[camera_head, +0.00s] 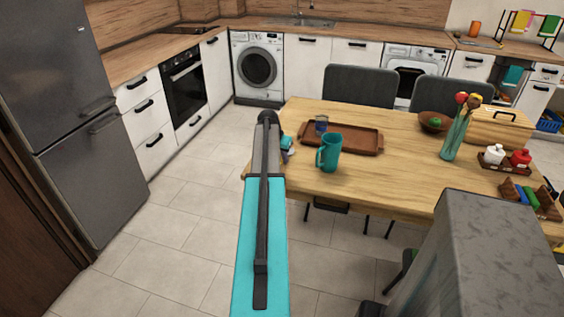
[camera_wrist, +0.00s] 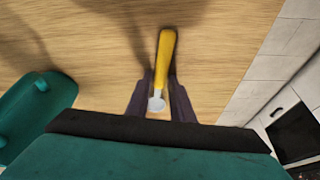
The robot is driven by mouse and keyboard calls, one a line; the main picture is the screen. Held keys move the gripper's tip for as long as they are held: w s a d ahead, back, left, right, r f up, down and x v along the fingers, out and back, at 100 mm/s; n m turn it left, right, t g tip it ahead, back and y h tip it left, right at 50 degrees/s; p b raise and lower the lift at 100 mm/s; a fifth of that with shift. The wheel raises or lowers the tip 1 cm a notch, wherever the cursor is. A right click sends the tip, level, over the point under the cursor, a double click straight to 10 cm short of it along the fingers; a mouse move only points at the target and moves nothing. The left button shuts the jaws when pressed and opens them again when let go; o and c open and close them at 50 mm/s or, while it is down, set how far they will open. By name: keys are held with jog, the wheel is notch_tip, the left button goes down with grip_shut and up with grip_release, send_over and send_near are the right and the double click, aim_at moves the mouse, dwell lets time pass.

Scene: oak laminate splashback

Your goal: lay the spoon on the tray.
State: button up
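The spoon (camera_wrist: 166,55) has a yellow handle and a small silver end. In the wrist view it lies on the wooden table top, with its lower part between the two dark fingers of my gripper (camera_wrist: 160,78). The fingertips are low beside the handle; whether they press on it is unclear. In the head view my arm hides the spoon and the fingers. The brown tray (camera_head: 362,139) lies on the table right of my arm, with a small blue cup (camera_head: 321,128) at its left end and most of its surface bare.
A teal mug (camera_head: 329,154) stands at the tray's front left; teal also shows in the wrist view (camera_wrist: 35,112). A small blue item (camera_head: 287,143) sits beside my arm. A bowl (camera_head: 433,123), vase (camera_head: 454,136) and condiment rack (camera_head: 506,168) stand farther right.

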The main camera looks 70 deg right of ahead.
grip_shut()
jog(key=shift+r, duration=0.2)
jog(key=shift+r+b, duration=0.4)
jog(key=shift+r, duration=0.9)
jog(key=shift+s+a+r, duration=0.15)
jog(key=shift+a+r, duration=0.2)
jog(key=shift+a, duration=0.1)
jog(key=s+a+b, duration=0.1)
jog(key=s+a, duration=0.1)
jog(key=a, duration=0.5)
jog(key=s+a+r+b, duration=0.1)
jog(key=s+a, duration=0.2)
jog(key=a, duration=0.4)
jog(key=shift+r+b, duration=0.25)
jog(key=shift+b, duration=0.05)
jog(key=shift+s, duration=0.1)
